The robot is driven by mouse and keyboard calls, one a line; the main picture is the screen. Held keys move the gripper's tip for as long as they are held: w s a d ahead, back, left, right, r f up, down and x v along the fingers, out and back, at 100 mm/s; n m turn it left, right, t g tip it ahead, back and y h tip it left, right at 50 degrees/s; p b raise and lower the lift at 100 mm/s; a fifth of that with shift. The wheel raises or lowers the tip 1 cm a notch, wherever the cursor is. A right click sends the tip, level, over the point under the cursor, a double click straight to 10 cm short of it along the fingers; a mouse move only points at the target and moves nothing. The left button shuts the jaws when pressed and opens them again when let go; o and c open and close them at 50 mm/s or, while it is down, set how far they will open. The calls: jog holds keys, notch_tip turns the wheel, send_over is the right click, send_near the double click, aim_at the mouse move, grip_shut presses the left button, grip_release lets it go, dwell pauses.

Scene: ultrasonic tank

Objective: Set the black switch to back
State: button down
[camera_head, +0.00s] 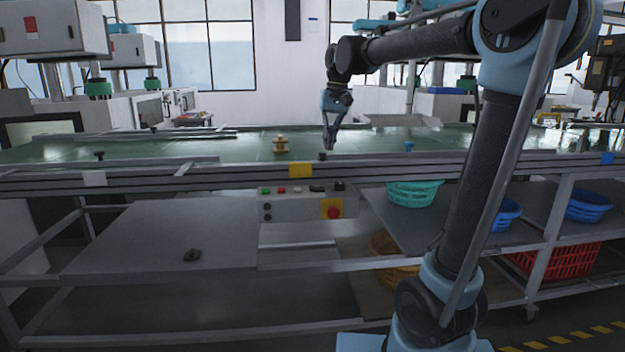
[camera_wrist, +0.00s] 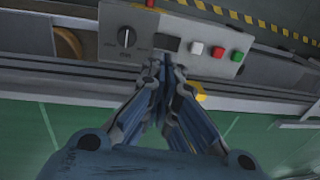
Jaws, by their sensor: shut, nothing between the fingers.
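The grey control panel (camera_head: 290,208) hangs under the front rail of the conveyor. It carries a small black rectangular switch (camera_head: 317,187), which shows in the wrist view (camera_wrist: 167,43) between a round black knob (camera_wrist: 126,37) and a white button (camera_wrist: 196,48). I cannot tell the rectangular switch's setting. The knob's light mark points roughly across the panel's depth, and its labels are too small to read. My gripper (camera_head: 328,148) is shut and empty, above the conveyor's front edge. In the wrist view its closed fingertips (camera_wrist: 163,62) appear just below the switch, apparently without touching it.
Red (camera_wrist: 218,52) and green (camera_wrist: 237,57) buttons sit beside the white one. A red emergency stop (camera_head: 332,208) is lower on the panel. The rail (camera_head: 110,180) runs along the conveyor's front. Baskets (camera_head: 413,192) stand below.

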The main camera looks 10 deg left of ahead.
aim_at(317, 188)
jog(key=shift+w+a+r, duration=0.2)
jog(key=shift+w+a, duration=0.05)
jog(key=shift+a, duration=0.35)
jog(key=shift+w+a+r, duration=0.2)
jog(key=shift+a+r, duration=0.05)
jog(key=shift+a, duration=0.3)
jog(key=shift+w+a+r, duration=0.2)
jog(key=shift+w+a, duration=0.05)
jog(key=shift+a, duration=0.35)
jog(key=f, duration=0.4)
jog(key=a+f, duration=0.1)
jog(key=f, duration=0.9)
jog(key=shift+s+a, duration=0.25)
jog(key=shift+a, duration=0.15)
jog(key=shift+a+f+h, duration=0.2)
jog(key=shift+f+h, duration=0.1)
jog(key=shift+h, duration=0.1)
jog(key=shift+d, duration=0.15)
jog(key=shift+w+d+r, duration=0.15)
jog(key=shift+d+r, duration=0.1)
jog(key=shift+d, duration=0.4)
jog(key=shift+r, duration=0.1)
